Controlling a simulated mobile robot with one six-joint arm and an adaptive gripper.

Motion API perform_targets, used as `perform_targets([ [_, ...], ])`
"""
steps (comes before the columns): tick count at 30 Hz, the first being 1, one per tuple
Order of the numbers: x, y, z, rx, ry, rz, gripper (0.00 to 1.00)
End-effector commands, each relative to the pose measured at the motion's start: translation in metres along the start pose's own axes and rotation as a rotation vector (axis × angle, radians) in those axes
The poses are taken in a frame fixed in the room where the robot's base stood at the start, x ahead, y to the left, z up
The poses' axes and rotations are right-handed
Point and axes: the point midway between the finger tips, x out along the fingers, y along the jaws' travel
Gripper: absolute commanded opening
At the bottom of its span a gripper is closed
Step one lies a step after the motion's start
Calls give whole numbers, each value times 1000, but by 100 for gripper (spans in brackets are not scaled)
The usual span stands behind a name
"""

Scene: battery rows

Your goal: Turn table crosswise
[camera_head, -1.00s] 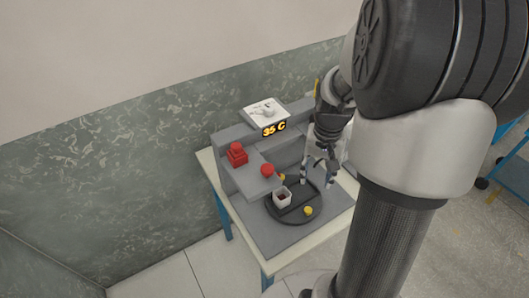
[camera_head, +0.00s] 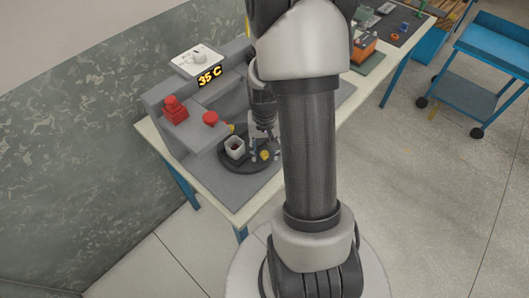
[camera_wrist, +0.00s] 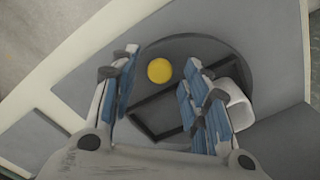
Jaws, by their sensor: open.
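The round dark turntable (camera_head: 236,165) sits on the grey station base, and its disc (camera_wrist: 212,50) fills the middle of the wrist view. A yellow knob (camera_wrist: 159,70) stands near its rim; it also shows in the head view (camera_head: 265,155). A dark rectangular groove or frame crosses the disc at a slant. A white square cup (camera_head: 235,147) stands on the disc, partly behind my right finger in the wrist view (camera_wrist: 238,110). My gripper (camera_wrist: 160,62) is open and empty above the disc, with the knob appearing between its fingertips; contact cannot be told.
A red block (camera_head: 174,110) and a red button (camera_head: 210,118) are on the grey housing at left. A display (camera_head: 209,77) reads 35 C. A white panel (camera_head: 198,59) tops the housing. A blue cart (camera_head: 480,70) stands right, with clear floor before it.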

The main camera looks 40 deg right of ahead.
Motion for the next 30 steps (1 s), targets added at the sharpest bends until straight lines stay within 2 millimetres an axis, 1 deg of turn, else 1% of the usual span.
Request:
perform_targets([
  [1,4,0,0,0,0,0,43],
  [3,6,0,0,0,1,0,43],
  [11,6,0,0,0,1,0,43],
  [30,6,0,0,0,1,0,1],
])
